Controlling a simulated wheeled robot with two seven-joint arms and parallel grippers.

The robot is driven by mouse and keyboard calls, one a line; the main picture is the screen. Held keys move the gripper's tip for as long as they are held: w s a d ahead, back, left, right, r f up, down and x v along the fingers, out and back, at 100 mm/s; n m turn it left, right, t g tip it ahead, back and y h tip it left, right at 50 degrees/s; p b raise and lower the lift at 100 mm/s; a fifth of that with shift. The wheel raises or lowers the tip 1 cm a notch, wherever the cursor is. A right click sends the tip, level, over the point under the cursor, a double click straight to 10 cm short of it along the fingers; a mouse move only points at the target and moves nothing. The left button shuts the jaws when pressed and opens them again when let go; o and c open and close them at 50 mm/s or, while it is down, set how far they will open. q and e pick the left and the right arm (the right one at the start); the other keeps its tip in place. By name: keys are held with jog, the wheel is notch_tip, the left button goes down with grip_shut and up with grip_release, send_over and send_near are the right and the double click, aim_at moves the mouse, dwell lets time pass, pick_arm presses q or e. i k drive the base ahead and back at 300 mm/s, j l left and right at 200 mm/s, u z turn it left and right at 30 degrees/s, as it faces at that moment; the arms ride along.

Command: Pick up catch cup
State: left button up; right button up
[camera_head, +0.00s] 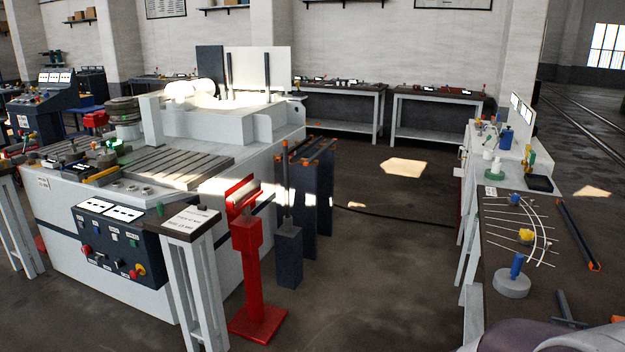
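I cannot tell for certain which thing is the catch cup. A small white cup-like piece (496,166) stands on the far part of the right-hand bench, beside a blue bottle (506,138). It is small and far off, and its inside does not show. A flat black tray (539,183) lies nearer on the same bench. Neither of my grippers shows in the head view. A rounded grey-purple shape at the bottom right edge may be part of my arm.
The right-hand workbench (490,270) holds curved rods, a blue-handled grey disc (512,280) and a long dark bar (578,235). A red stand (247,270) and the large bending machine (215,125) are at left.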

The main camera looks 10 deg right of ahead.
aim_at(488, 154)
jog(key=i+j+z, duration=0.25)
jog(key=i, duration=0.25)
jog(key=i+j+z, duration=0.1)
jog(key=i+z, duration=0.15)
jog(key=i, duration=0.2)
jog(key=i+j+z, duration=0.3)
jog(key=i, duration=0.15)
jog(key=i+z, duration=0.15)
jog(key=i, duration=2.2)
jog(key=i+u, duration=0.1)
jog(key=i, duration=2.8)
jog(key=i+z, duration=0.25)
jog(key=i, duration=0.2)
jog(key=i+j+z, duration=0.15)
jog(key=i+z, duration=0.15)
jog(key=i, duration=0.15)
jog(key=i+j+z, duration=0.25)
jog(key=i, duration=0.15)
